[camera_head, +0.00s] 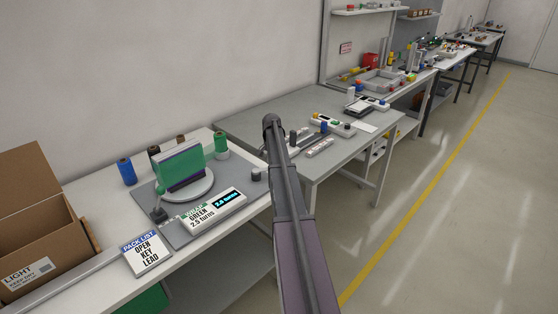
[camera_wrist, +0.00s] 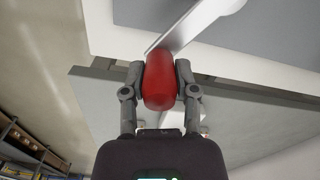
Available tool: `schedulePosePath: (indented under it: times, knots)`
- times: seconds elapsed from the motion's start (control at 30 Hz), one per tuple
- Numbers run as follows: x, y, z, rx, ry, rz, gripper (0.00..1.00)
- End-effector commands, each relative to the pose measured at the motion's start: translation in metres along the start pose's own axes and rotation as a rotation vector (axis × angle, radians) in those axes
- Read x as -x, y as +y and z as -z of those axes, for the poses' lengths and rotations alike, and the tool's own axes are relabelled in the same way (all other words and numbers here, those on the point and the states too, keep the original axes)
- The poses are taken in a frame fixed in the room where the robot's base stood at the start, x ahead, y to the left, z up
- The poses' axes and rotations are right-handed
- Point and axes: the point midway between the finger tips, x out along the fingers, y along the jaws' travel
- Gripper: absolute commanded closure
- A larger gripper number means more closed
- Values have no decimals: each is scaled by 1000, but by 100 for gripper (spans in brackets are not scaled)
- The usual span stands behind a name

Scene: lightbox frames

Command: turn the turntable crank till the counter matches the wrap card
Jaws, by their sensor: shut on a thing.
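The turntable (camera_head: 190,193) is a pale disc on a grey base, bearing an upright slab (camera_head: 180,165) wrapped in green film. In front of it the wrap card (camera_head: 198,217) reads "GREEN 2.5 turns". The counter (camera_head: 228,201) beside it has lit cyan digits that appear to read 2.0 turns. In the wrist view my gripper (camera_wrist: 160,84) is shut on the red crank knob (camera_wrist: 159,90), with a finger on each side. The pale crank arm (camera_wrist: 190,27) runs up and right from the knob. In the head view my arm hides the gripper and crank.
A pack list card (camera_head: 146,254) reading "OPEN KEY LEAD" and an open cardboard box (camera_head: 40,240) stand at the left. Blue (camera_head: 126,172) and green (camera_head: 221,146) film rolls stand behind the turntable. A grey table (camera_head: 270,108) with small devices adjoins it.

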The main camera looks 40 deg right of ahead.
Motion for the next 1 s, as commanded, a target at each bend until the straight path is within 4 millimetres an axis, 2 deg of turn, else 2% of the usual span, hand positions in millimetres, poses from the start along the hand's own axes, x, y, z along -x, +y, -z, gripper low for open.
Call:
schedulePosePath:
  times: [0.03, 0.13, 0.17, 0.2, 0.27, 0.8, 1.0]
  knots:
    - [0, -6, -6, 6, -12, 13, 100]
    - [0, -4, -4, 3, -13, 13, 100]
    - [0, -3, -3, 2, -13, 13, 56]
    - [0, -2, -2, 1, -12, 12, 44]
    - [0, 0, -1, -1, -12, 12, 27]
    - [0, 13, 11, -19, -8, 10, 27]
    - [0, 12, 2, -3, -7, 9, 27]
